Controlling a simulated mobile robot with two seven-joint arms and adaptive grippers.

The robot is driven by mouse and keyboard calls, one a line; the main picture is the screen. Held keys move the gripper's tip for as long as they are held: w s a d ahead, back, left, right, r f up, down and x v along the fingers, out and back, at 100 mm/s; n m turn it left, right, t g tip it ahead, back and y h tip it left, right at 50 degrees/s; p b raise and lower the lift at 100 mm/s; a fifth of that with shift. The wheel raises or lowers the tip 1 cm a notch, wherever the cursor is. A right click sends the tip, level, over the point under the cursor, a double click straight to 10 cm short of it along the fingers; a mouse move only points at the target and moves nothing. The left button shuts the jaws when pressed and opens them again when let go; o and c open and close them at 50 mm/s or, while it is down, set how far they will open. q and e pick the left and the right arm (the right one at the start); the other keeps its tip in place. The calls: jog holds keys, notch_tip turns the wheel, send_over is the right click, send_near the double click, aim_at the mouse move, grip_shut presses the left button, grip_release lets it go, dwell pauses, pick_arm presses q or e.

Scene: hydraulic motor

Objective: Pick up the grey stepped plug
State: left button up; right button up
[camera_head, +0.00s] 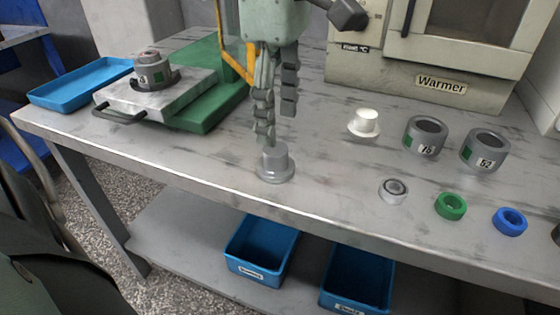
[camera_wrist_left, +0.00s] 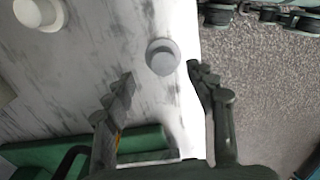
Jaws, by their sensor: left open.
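The grey stepped plug (camera_head: 276,165) stands upright near the front edge of the table, wide flange down and narrower part up. It also shows in the left wrist view (camera_wrist_left: 163,57), just beyond and between the fingertips. My left gripper (camera_head: 278,130) points down above the plug, its fingers apart and empty. In the left wrist view the gripper (camera_wrist_left: 160,72) has one finger on each side of the plug's line, with no contact that I can make out. My right gripper is not in view.
A white stepped plug (camera_head: 363,123), grey rings (camera_head: 425,137), a small grey ring (camera_head: 393,191), a green ring (camera_head: 450,206) and a blue ring (camera_head: 510,221) stand to the right. The warmer (camera_head: 420,85) is behind. A green base (camera_head: 215,105) and blue tray (camera_head: 80,84) are left.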

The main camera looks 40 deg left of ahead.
aim_at(275, 149)
pick_arm(q)
jog(key=f, duration=0.4)
jog(key=shift+s+f, duration=0.3)
jog(key=shift+f, duration=0.75)
jog(key=shift+c, duration=0.6)
jog(key=shift+r, duration=0.1)
grip_shut()
